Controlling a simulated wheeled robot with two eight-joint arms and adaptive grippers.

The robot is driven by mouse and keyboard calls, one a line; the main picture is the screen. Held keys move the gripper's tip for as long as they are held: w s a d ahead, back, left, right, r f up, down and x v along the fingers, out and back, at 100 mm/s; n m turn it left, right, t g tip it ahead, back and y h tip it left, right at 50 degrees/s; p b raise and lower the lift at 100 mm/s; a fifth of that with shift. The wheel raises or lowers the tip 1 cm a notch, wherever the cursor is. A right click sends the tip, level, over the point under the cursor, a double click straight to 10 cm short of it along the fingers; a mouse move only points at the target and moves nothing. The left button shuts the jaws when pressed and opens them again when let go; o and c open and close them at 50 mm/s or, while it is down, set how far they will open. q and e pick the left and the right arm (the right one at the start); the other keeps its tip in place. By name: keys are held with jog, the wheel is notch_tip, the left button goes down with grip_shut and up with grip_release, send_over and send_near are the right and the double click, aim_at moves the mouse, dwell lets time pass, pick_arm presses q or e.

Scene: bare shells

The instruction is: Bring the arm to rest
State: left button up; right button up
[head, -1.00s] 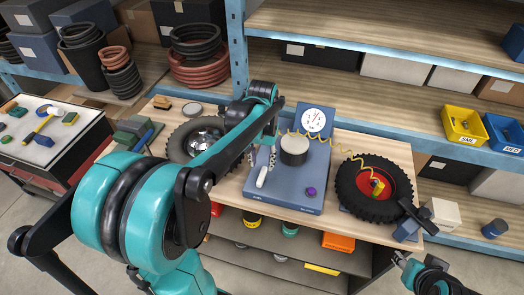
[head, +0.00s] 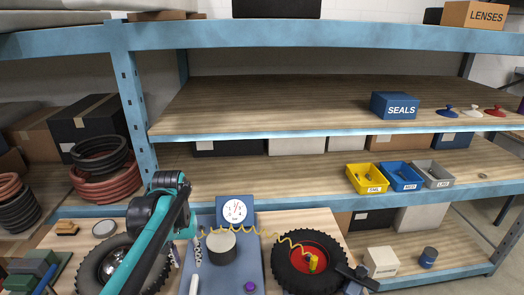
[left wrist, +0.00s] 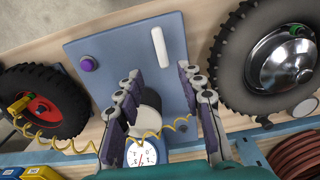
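My left arm reaches up from the bottom left in the head view. Its gripper (head: 186,245) is over the left part of a blue-grey gauge board (head: 252,270), left of a grey cylinder (head: 221,246). In the left wrist view the gripper (left wrist: 163,85) has its two jointed fingers spread apart with nothing held between them. The board (left wrist: 100,50) lies beyond the fingers, and the cylinder (left wrist: 150,98) shows partly behind the left finger. My right gripper is not in view.
The bench has a tyre with a red hub (head: 308,262), a tyre with a silver hub (head: 100,270), and a round gauge (head: 235,211) with a yellow coiled hose. Shelves behind hold yellow (head: 370,180), blue (head: 402,178) and grey bins, and a blue SEALS box (head: 394,106).

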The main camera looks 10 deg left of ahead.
pick_arm(q)
jog(key=s+d+f+m+t+b, duration=0.2)
jog(key=s+d+f+t+b, duration=0.5)
jog(key=s+d+f, duration=0.3)
jog(key=shift+s+d+f, duration=0.2)
jog(key=shift+s+f, duration=0.2)
jog(key=shift+f, duration=0.5)
